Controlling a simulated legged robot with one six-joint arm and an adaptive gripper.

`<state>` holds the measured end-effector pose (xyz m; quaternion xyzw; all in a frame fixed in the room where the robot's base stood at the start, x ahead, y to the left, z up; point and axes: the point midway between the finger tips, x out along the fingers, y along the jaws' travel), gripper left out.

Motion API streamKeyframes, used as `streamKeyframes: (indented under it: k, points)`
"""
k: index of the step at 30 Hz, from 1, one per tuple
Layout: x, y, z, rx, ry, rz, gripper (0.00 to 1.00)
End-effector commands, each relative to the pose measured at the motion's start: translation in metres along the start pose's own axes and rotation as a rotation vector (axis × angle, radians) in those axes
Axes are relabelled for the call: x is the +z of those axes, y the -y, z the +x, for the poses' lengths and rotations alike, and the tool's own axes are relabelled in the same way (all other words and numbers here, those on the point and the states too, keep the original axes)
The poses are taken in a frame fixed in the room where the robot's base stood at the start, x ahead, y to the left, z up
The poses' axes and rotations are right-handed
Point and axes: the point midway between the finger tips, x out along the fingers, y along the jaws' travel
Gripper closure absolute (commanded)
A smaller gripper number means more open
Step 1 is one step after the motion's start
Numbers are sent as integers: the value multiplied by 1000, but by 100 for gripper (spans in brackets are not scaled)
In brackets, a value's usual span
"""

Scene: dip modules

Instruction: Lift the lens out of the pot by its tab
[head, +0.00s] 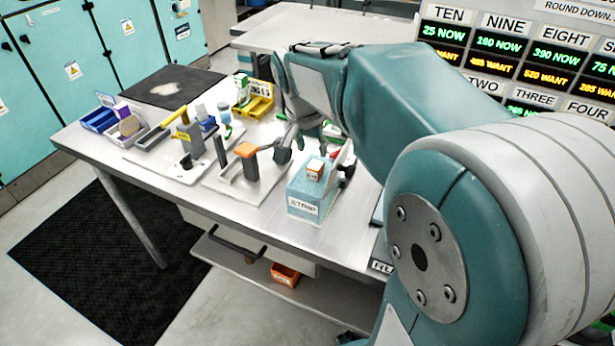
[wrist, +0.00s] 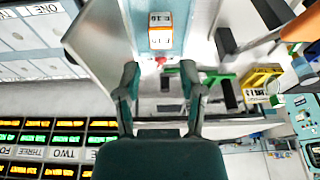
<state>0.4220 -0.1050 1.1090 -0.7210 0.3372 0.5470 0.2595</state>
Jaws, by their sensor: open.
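I cannot make out the lens, its tab or the pot with certainty among the small parts on the table. My gripper (head: 304,145) hangs over the table behind the light blue STRIP block (head: 302,207). In the wrist view my gripper (wrist: 159,68) is open, its two dark fingers apart with nothing held between them. A small red piece (wrist: 160,60) shows near the fingertips; I cannot tell what it belongs to. An orange and white box (head: 315,169) sits on the STRIP block and also shows in the wrist view (wrist: 161,38).
A grey tray with an orange-topped post (head: 246,152) stands left of the STRIP block. Further left are a board with upright parts (head: 188,165) and blue bins (head: 99,119). A yellow bin (head: 258,105) stands behind. The table's front-left strip is clear.

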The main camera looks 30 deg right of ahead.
Motion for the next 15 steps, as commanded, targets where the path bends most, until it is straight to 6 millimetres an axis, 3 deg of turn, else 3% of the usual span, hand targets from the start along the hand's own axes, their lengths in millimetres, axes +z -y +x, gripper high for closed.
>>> streamKeyframes:
  k: [5, 15]
  points:
    - [-6, 2, 12, 15, 4, 29, 49]
    - [-6, 0, 59, 13, 3, 28, 49]
